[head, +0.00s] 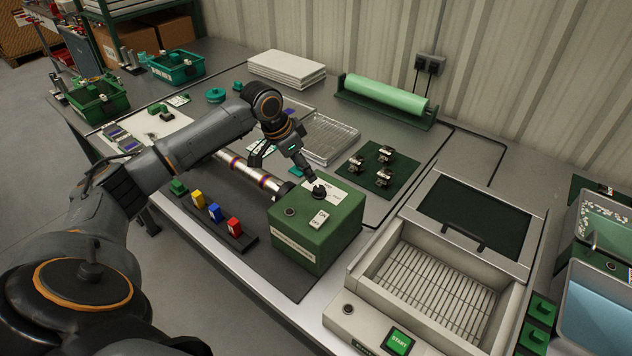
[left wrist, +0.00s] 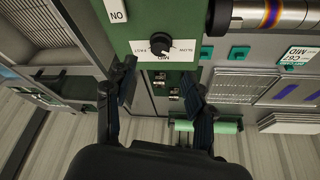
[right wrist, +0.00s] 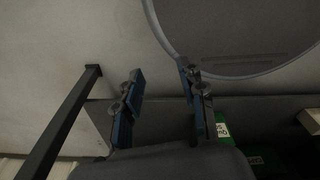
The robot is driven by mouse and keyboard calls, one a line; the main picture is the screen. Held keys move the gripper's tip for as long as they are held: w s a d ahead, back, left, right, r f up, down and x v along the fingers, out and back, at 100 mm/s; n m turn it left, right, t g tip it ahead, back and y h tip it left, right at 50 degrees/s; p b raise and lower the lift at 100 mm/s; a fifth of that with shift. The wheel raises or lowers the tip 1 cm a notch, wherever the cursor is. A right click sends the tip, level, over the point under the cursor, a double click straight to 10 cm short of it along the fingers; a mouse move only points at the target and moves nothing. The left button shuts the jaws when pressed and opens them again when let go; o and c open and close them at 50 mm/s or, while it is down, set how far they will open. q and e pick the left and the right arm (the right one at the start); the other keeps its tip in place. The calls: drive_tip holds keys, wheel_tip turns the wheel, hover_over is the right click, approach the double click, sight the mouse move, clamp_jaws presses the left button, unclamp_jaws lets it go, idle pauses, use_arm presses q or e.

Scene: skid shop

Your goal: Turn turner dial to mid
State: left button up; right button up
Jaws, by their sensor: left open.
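The turner is a green box (head: 315,232) at the front of the bench, with a roller running left from it. Its black dial (head: 319,191) sits on a white label on top. In the left wrist view the dial (left wrist: 160,43) shows close up, with SLOW, MID and FAST around it; I cannot tell surely which its pointer faces. My left gripper (head: 284,162) is open and empty over the box's far side, with a finger close to the dial; contact is unclear. In the right wrist view my right gripper (right wrist: 160,78) is open and empty, away from the turner.
A white switch (head: 319,219) and a dark round button (head: 289,212) are on the box too. Coloured blocks (head: 215,212) stand in front of the roller. A heater with a wire grate (head: 440,290) is to the right. A green mat with small parts (head: 378,172) lies behind.

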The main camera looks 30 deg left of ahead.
sight(318, 188)
use_arm(q)
drive_tip(key=x, duration=0.4)
drive_tip(key=shift+w+f+p, duration=0.1)
drive_tip(key=shift+w+p, duration=0.05)
drive_tip(key=shift+p, duration=0.15)
drive_tip(key=x, duration=0.4)
drive_tip(key=shift+w+f+p, duration=0.1)
drive_tip(key=shift+f+p, duration=0.1)
drive_tip(key=shift+p, duration=0.1)
drive_tip(key=shift+w+f, duration=0.1)
drive_tip(key=shift+f, duration=0.15)
use_arm(e)
drive_tip(key=shift+w+d+r, duration=0.45)
drive_tip(key=shift+w+r, duration=0.2)
drive_tip(key=shift+r, duration=0.1)
use_arm(q)
clamp_jaws()
use_arm(e)
drive_tip(key=shift+s, duration=0.35)
